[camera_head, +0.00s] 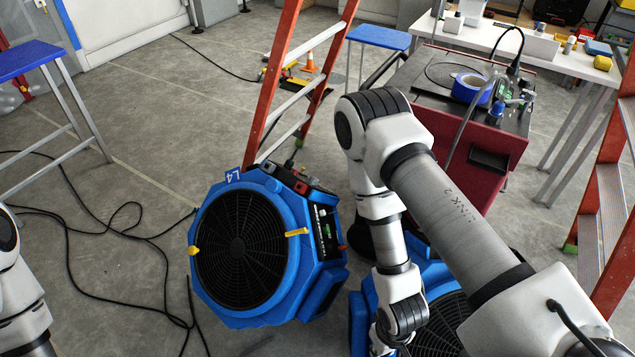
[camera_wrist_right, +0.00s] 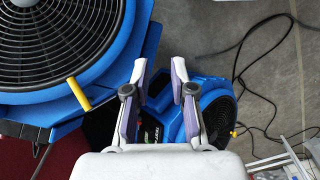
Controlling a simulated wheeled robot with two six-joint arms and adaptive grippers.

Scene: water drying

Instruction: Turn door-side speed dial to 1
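Two blue fans show. One, marked L4 (camera_head: 240,245), stands left of centre in the head view, with a dark control panel (camera_head: 326,232) on its right side. Its speed dial is too small to make out. The other fan (camera_head: 440,315) is at the bottom, partly hidden by my right arm; it looms large in the right wrist view (camera_wrist_right: 60,45). The L4 fan appears beyond my fingers there (camera_wrist_right: 217,110). My right gripper (camera_wrist_right: 158,72) is open and empty, its fingers apart over the gap between the fans. My left gripper is out of view.
An orange ladder (camera_head: 275,75) stands behind the L4 fan, and another (camera_head: 605,210) is at the right. A red cabinet (camera_head: 490,145) stands behind my right arm. Black cables (camera_head: 120,220) lie on the floor at left. A blue stool (camera_head: 30,58) is at far left.

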